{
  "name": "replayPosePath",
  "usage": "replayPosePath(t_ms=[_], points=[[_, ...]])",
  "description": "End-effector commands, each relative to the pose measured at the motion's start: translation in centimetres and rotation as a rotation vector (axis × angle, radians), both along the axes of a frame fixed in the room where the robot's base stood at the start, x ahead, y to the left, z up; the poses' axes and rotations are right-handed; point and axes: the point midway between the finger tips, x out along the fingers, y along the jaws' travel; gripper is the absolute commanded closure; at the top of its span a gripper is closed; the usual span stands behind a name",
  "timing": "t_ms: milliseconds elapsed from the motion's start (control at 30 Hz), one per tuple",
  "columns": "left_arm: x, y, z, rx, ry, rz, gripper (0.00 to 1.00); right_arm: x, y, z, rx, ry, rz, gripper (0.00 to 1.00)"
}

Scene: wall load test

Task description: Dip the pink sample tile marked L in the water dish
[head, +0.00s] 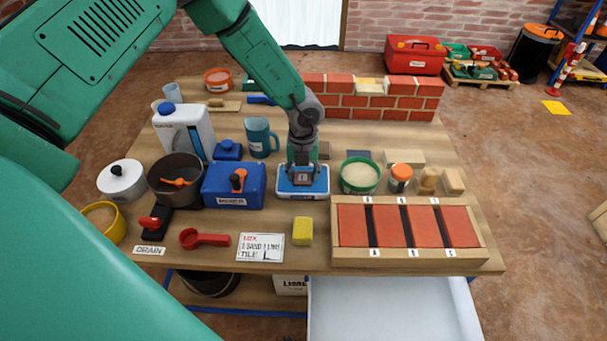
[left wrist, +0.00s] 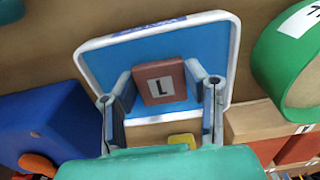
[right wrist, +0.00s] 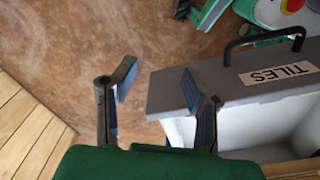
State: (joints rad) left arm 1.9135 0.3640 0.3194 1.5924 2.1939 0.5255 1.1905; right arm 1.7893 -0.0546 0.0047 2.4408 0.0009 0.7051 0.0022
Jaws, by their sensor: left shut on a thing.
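The tile marked L (left wrist: 166,84), reddish-pink with a white label, is between the fingers of my left gripper (left wrist: 158,88). The water dish (head: 288,192) is a shallow white-rimmed tray, blue inside, near the middle of the table. In the head view my left gripper (head: 303,172) points down over it, with the tile low within its outline. The dish also shows behind the tile in the left wrist view (left wrist: 110,65). I cannot tell whether the tile touches the water. My right gripper (right wrist: 159,76) is open and empty, away from the dish.
A blue box (head: 233,187) stands close left of the dish and a green-rimmed bowl (head: 360,176) close right. A yellow sponge (head: 302,231) lies in front. A wooden tile rack (head: 410,258) is at front right. A grey-lidded TILES bin (right wrist: 235,88) is beside my right gripper.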

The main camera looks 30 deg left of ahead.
Motion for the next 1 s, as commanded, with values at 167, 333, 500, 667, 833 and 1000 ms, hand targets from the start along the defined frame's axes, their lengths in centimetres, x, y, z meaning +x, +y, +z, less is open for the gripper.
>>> replayPosePath(t_ms=[167,333,500,667,833,1000], points=[[0.0,0.0,-0.1,0.000,0.001,0.001,0.84,0.0,0.0,0.0,0.000,0.000,0.000,0.60],[0.0,0.0,-0.1,0.000,0.001,0.000,0.84,0.0,0.0,0.0,0.000,0.000,0.000,0.60],[-0.1,0.0,0.0,0.000,0.001,0.000,0.84,0.0,0.0,0.1,0.000,0.000,0.000,0.60],[0.0,0.0,0.8,0.000,0.001,0.001,0.84,0.0,0.0,0.8,0.000,0.000,0.000,0.60],[0.0,0.0,2.3,0.000,0.000,0.001,0.84,0.0,0.0,2.1,0.000,0.000,0.000,0.60],[0.0,0.0,3.7,-0.001,0.001,0.001,0.84,0.0,0.0,3.3,0.000,0.000,0.000,0.60]])
